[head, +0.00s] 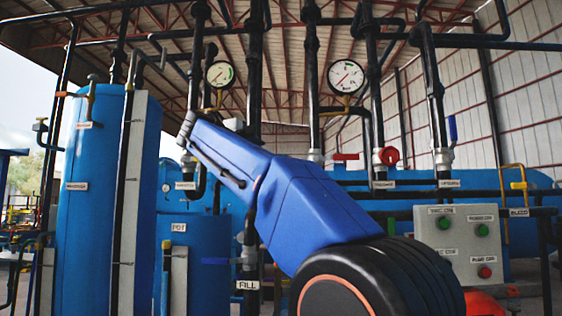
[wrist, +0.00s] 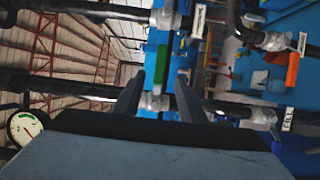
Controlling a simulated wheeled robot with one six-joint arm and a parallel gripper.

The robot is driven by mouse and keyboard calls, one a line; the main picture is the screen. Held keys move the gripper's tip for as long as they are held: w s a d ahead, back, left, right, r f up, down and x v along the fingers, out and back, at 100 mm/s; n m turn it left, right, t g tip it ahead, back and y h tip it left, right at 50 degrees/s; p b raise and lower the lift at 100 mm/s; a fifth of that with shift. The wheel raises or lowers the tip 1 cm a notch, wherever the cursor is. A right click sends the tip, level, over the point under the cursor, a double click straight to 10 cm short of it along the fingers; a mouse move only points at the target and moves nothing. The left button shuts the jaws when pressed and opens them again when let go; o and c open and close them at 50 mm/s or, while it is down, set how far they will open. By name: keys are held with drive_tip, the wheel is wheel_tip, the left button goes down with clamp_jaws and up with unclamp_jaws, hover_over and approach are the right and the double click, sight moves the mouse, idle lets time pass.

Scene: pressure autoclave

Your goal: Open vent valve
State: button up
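In the wrist view the two dark fingers of my gripper (wrist: 158,88) stand apart with a gap between them. A green valve handle (wrist: 163,57) shows in that gap, beyond or between the fingertips; I cannot tell if either finger touches it. Nothing is clearly held. It sits by a grey pipe fitting (wrist: 155,102) on a dark pipe. No label reading "vent" is legible, so I cannot tell for sure which valve is the vent valve. In the head view my blue arm reaches up and left; its gripper end is small and the fingers are unclear.
Dark vertical pipes and two gauges (head: 220,74) (head: 346,76) stand around the arm. A red handle (head: 345,157), a red round valve (head: 390,156) and a blue lever (head: 452,128) are to the right. A control box (head: 458,246) stands lower right. Blue tanks (head: 88,200) stand left.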

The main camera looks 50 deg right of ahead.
drive_tip(key=x, duration=1.6)
drive_tip(key=shift+d, duration=0.4)
drive_tip(key=shift+w+f, duration=0.1)
drive_tip(key=shift+c, duration=0.7)
clamp_jaws()
